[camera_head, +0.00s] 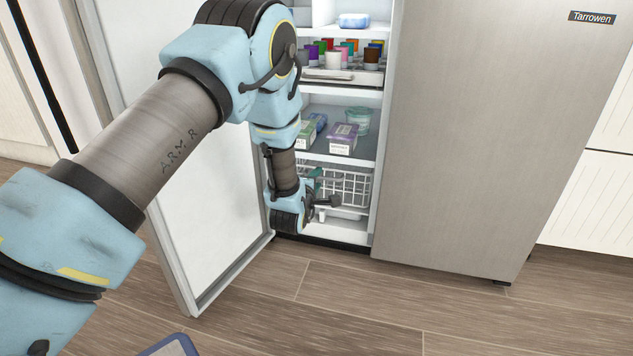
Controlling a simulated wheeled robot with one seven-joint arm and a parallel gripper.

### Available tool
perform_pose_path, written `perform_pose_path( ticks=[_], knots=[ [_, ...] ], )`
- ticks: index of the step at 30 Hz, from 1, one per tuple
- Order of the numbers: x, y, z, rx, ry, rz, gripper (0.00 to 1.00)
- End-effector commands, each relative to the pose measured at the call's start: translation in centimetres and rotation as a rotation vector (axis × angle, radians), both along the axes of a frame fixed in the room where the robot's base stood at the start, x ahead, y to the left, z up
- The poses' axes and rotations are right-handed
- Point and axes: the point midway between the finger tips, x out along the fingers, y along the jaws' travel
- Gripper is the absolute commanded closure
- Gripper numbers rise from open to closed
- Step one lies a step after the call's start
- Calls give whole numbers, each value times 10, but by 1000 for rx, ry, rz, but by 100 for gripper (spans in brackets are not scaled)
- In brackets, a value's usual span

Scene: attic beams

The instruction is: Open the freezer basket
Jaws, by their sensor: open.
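The freezer basket (350,185) is a white wire basket low in the open left compartment of the steel fridge. It appears to sit inside the compartment, under the lowest shelf. My gripper (324,208) is in front of the basket's left part, low down, with my wrist beside the compartment's left edge. The jaws are open. My arm hides the basket's left end, and I cannot tell whether the fingers touch the wire.
The freezer door (215,190) stands open on the left, close beside my forearm. Boxes (343,138) and a tub (358,121) stand on the shelf above. The closed steel door (480,130) is on the right.

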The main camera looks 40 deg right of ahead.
Motion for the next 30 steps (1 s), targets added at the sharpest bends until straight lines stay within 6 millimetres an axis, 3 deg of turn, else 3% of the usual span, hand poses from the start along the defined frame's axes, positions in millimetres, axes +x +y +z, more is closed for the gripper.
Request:
perform_pose_path(
  ticks=[1,13,30],
  knots=[
    [0,0,0,0,0,0,57],
    [0,0,0,0,0,0,100],
    [0,0,0,0,0,0,100]
  ],
)
